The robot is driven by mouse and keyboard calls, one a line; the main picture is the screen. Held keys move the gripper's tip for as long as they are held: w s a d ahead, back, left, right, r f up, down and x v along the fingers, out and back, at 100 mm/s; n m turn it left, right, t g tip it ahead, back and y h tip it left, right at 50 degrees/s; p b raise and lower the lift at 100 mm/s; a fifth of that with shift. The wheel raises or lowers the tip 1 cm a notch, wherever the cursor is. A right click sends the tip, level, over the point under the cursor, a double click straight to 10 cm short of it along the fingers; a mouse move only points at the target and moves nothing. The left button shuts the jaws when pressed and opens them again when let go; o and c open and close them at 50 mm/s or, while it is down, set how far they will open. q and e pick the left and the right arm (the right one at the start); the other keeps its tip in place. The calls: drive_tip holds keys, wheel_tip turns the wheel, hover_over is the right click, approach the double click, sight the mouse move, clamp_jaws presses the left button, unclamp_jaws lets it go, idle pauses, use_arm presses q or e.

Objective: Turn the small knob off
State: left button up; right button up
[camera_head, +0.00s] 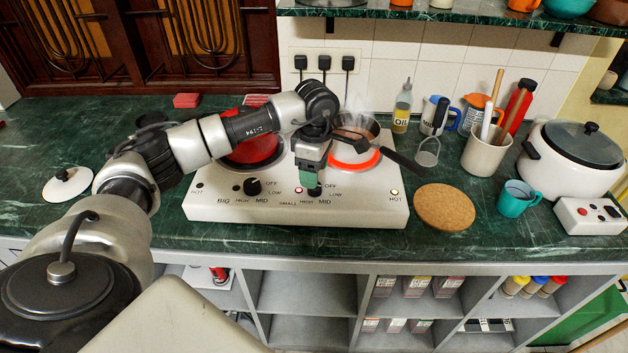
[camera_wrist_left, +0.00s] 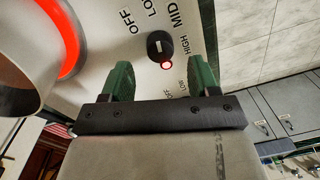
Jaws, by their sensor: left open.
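The white two-burner hot plate (camera_head: 240,208) stands on the green counter. Its small knob (camera_head: 315,190) is black and partly hidden by my left gripper in the head view. In the left wrist view the small knob (camera_wrist_left: 159,45) shows fully, with OFF, LOW, MID and HIGH printed around it and a lit red lamp (camera_wrist_left: 166,65) beside it. The small burner ring (camera_head: 352,165) glows orange-red under a pan (camera_head: 350,130). My left gripper (camera_head: 308,188) points down at the panel by the small knob. Its green fingers (camera_wrist_left: 161,78) are apart, with nothing between them.
The big knob (camera_head: 253,187) is left of the small one, with a red pot (camera_head: 255,150) behind it. A pan handle (camera_head: 403,164) reaches right over the plate. A cork mat (camera_head: 444,207) and teal mug (camera_head: 518,199) stand right. The counter's front strip is clear.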

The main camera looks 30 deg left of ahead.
use_arm(q)
drive_tip(key=shift+s+f, duration=0.1)
drive_tip(key=shift+f, duration=1.9)
drive_tip(key=c, duration=0.9)
drive_tip(key=shift+n, duration=0.5)
drive_tip(key=n, duration=0.3)
drive_tip(key=shift+n+b, duration=0.4)
drive_tip(key=n, duration=0.5)
